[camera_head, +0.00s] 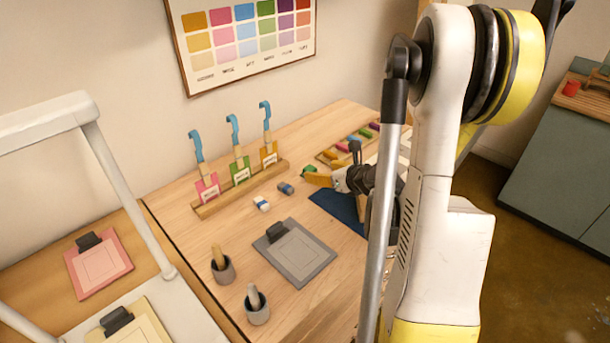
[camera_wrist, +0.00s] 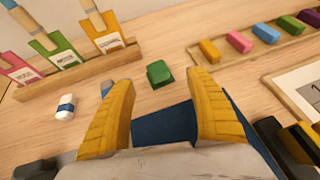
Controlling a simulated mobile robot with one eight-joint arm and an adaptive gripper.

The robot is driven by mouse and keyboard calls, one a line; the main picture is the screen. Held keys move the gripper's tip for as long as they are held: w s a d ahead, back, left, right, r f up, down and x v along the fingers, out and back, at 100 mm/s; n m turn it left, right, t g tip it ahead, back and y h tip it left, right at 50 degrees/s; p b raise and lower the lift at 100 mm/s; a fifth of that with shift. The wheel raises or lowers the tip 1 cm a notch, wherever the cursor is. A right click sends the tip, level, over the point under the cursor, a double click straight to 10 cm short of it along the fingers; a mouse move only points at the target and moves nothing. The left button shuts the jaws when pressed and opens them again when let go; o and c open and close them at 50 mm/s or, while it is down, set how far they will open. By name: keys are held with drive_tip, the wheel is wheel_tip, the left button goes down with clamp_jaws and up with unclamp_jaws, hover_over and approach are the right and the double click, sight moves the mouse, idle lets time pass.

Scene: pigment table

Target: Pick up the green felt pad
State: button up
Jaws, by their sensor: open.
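The green felt pad (camera_wrist: 159,73) is a small dark green block on the wooden table. In the wrist view it sits ahead of my gripper (camera_wrist: 163,88), roughly in line with the gap between the two yellow fingers. The fingers are apart and nothing is between them at their tips. In the head view the pad (camera_head: 309,171) shows just beyond the yellow fingertips of my gripper (camera_head: 312,178), partly covered by them. I cannot tell from these views how high the fingers are above the table.
A wooden rack (camera_head: 242,188) with pink, green and orange tags stands behind left. A tray (camera_wrist: 255,50) of several coloured blocks lies behind right. Two white-and-blue erasers (camera_head: 262,204) (camera_head: 286,188) lie left of the gripper. A blue mat (camera_wrist: 165,124) lies beneath; a grey clipboard (camera_head: 318,270) is in front.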

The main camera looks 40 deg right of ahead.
sight(311, 169)
drive_tip(key=b+x, duration=0.2)
drive_tip(key=x, duration=0.5)
drive_tip(key=shift+a+r+b, duration=0.1)
drive_tip(key=shift+b, duration=0.2)
drive_tip(key=shift+r, duration=0.1)
drive_tip(key=shift+c, duration=0.5)
drive_tip(key=c, duration=1.1)
